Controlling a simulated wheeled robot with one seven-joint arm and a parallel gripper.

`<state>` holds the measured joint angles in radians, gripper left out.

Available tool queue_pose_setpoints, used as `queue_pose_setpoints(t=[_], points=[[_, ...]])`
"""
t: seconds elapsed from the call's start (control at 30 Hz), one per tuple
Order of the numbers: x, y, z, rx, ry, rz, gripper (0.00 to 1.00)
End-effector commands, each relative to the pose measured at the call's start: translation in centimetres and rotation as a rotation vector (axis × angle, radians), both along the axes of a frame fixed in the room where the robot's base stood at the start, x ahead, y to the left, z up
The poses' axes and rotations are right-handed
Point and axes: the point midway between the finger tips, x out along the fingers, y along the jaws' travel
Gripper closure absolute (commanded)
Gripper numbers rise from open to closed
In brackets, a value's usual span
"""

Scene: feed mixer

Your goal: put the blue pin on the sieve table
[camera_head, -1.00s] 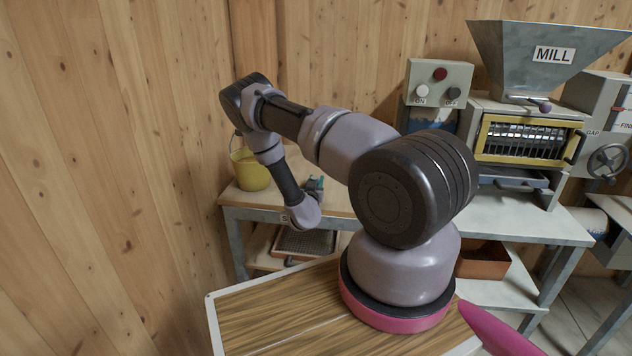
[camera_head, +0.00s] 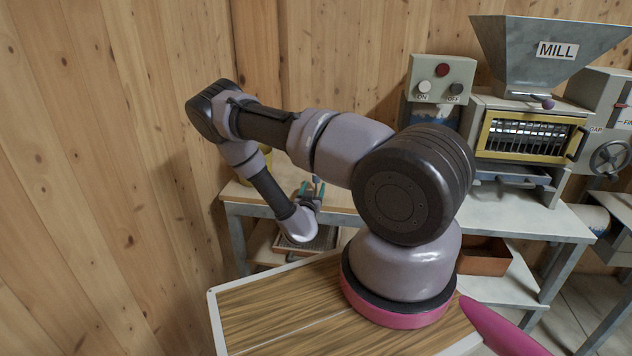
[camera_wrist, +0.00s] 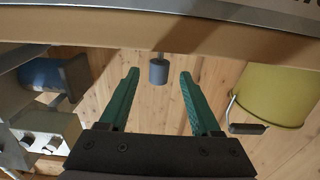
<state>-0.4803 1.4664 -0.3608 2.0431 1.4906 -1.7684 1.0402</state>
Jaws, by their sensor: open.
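My gripper (camera_head: 313,188) is open and empty over the wooden-topped table with a grey metal frame (camera_head: 240,192). Its green fingers (camera_wrist: 157,98) stand wide apart in the wrist view, which is upside down. A small grey-blue cylinder on a thin stem (camera_wrist: 158,71) shows beyond the fingertips, roughly centred in the gap and untouched. I cannot tell for sure that it is the blue pin. My arm hides part of the table in the head view. The table's edge (camera_wrist: 160,28) fills the top of the wrist view.
A yellow bucket (camera_wrist: 270,95) stands beside my gripper; my arm mostly hides it in the head view. A control box with knobs (camera_head: 440,78) and the mill (camera_head: 530,130) stand to the right. A mesh tray (camera_head: 322,238) sits below the tabletop. The wooden wall is close behind.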

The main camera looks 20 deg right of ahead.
Motion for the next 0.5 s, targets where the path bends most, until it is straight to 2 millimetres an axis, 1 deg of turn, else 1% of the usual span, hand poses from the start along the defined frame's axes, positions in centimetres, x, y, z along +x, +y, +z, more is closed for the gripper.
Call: queue_pose_setpoints(t=[0.03, 0.1, 0.23, 0.4, 0.5], points=[[-0.8, 0.6, 0.0, -0.003, 0.002, 0.004, 0.36], [-1.6, 1.2, 0.0, -0.002, 0.003, 0.003, 0.36], [-2.6, 1.7, 0.0, -0.002, 0.001, 0.0, 0.36], [-2.9, 2.0, 0.1, 0.002, -0.001, -0.001, 0.36], [-2.5, 2.0, 0.6, 0.029, -0.003, -0.017, 0.36]])
